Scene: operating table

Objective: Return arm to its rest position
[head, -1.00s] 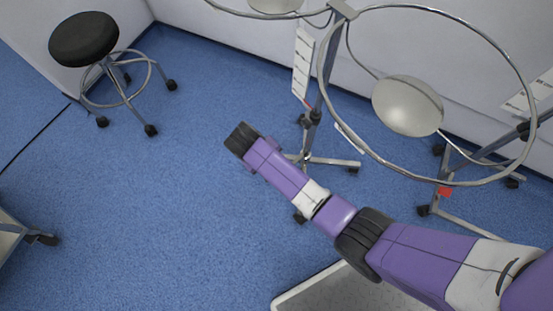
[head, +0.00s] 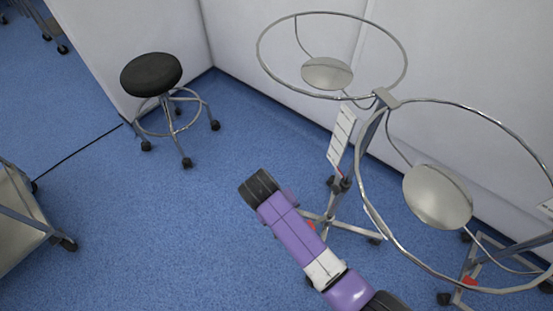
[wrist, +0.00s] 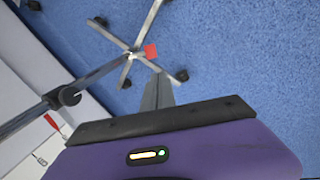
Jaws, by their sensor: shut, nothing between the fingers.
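My gripper (wrist: 158,92) shows in the wrist view as dark grey fingers pressed together, with nothing between them. It points out over the blue floor near a wheeled stand base (wrist: 130,52) with a red tag. In the head view my purple and white arm (head: 292,228) reaches up from the lower edge to a black joint (head: 258,188). The fingers are hidden there.
A metal stand with two rings and bowls (head: 437,197) is right of my arm, its wheeled foot (head: 345,228) close behind it. A black stool (head: 151,75) stands back left. A metal cart (head: 22,225) is at the left edge. Blue floor between is clear.

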